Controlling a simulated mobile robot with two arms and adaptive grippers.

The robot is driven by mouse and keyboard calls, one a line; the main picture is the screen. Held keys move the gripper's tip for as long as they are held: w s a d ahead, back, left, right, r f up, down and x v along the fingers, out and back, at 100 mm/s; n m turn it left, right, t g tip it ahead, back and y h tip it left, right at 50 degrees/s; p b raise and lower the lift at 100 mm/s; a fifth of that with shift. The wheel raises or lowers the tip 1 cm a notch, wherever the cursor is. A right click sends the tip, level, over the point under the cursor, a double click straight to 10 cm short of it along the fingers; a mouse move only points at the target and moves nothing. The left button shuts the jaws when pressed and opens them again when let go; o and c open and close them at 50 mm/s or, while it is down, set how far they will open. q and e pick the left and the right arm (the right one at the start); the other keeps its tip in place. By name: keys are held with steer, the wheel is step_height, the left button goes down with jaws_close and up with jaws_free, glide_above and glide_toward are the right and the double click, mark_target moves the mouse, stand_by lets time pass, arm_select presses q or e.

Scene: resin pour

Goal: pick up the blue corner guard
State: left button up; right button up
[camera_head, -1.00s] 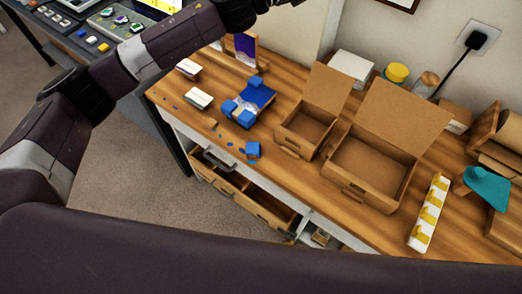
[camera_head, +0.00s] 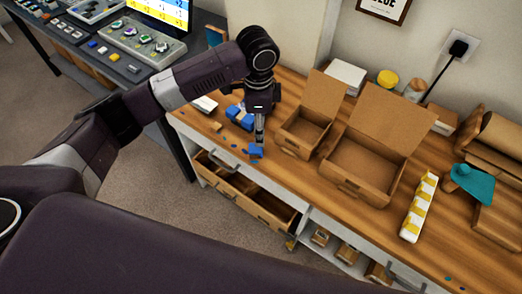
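A small blue corner guard (camera_head: 256,152) lies near the front edge of the wooden table. My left gripper (camera_head: 259,140) points straight down, with its fingertips just above or at this guard. I cannot tell whether they touch it, and the finger gap is too small to read. More blue corner pieces (camera_head: 236,114) sit on a flat item further back and left, partly hidden behind my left gripper. My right gripper is not in view.
Two open cardboard boxes, a smaller one (camera_head: 289,138) and a larger one (camera_head: 366,188), stand right of the gripper. A white strip with yellow parts (camera_head: 413,222) lies further right. Small blue bits lie left of the guard. An open drawer (camera_head: 248,198) juts out below the table.

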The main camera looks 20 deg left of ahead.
mark_target(256, 148)
arm_select(q)
steer(key=shift+s+a+f, duration=0.1)
steer(key=shift+s+f, duration=0.1)
steer(key=shift+s, duration=0.25)
steer(key=shift+f, duration=0.4)
steer(key=f, duration=0.1)
steer(key=f+p, duration=0.1)
steer(key=f, duration=0.3)
steer(key=shift+s+a+f+p, duration=0.2)
steer(key=shift+s+a+p, duration=0.1)
steer(key=shift+p, duration=0.05)
steer(key=shift+w+f, duration=0.1)
steer(key=shift+f, duration=0.6)
steer(key=c, duration=0.9)
